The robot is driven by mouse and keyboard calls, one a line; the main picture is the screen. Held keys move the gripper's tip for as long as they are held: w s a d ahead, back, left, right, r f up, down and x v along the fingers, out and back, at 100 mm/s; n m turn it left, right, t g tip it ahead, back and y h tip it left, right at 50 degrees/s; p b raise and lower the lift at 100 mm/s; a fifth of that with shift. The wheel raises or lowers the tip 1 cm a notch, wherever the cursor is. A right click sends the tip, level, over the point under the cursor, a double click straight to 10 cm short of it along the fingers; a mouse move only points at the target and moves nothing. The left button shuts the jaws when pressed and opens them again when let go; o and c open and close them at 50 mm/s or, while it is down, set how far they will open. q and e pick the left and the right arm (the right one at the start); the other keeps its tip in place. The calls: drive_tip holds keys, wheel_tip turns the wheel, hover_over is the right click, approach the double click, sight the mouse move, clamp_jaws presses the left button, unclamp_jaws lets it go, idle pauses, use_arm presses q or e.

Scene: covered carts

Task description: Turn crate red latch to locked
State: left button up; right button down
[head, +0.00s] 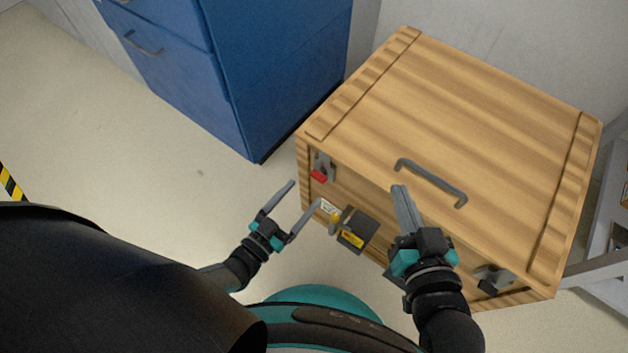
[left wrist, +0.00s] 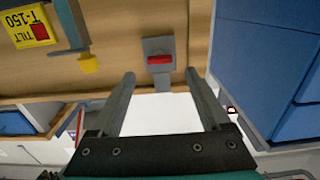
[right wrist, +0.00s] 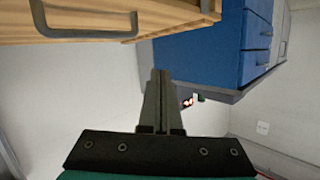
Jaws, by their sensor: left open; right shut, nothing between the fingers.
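The wooden crate (head: 455,110) stands with its lid closed and a grey handle (head: 432,182) on the lid. The red latch (head: 319,175) is on a grey plate near the crate's left front corner; it also shows in the left wrist view (left wrist: 160,59), its red bar lying across the plate. My left gripper (head: 306,210) is open and empty, its fingers pointing toward the latch but apart from it in the head view. My right gripper (head: 401,190) is shut and empty, close to the crate's front edge near the handle.
A black latch (head: 490,284) sits at the crate's right front. A dark box with a yellow label (head: 354,232) is on the crate's front middle. A blue cabinet (head: 240,70) stands behind left.

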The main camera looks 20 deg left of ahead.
sight(316, 179)
use_arm(q)
drive_tip(key=x, duration=0.3)
drive_tip(key=shift+w+d+b, duration=0.2)
drive_tip(key=shift+w+b, duration=0.15)
drive_tip(key=shift+b, duration=0.05)
drive_tip(key=shift+x, duration=1)
use_arm(e)
drive_tip(key=shift+s+a+r+m+t+y, duration=0.15)
drive_tip(key=shift+s+a+r+t+y, duration=0.2)
drive_tip(key=shift+t, duration=0.3)
drive_tip(key=shift+s+a+r+m+t+y, duration=0.2)
drive_tip(key=shift+a+r+t, duration=0.1)
drive_tip(key=shift+r+t, duration=0.3)
drive_tip(key=shift+f, duration=0.1)
use_arm(q)
drive_tip(key=shift+c, duration=0.2)
clamp_jaws()
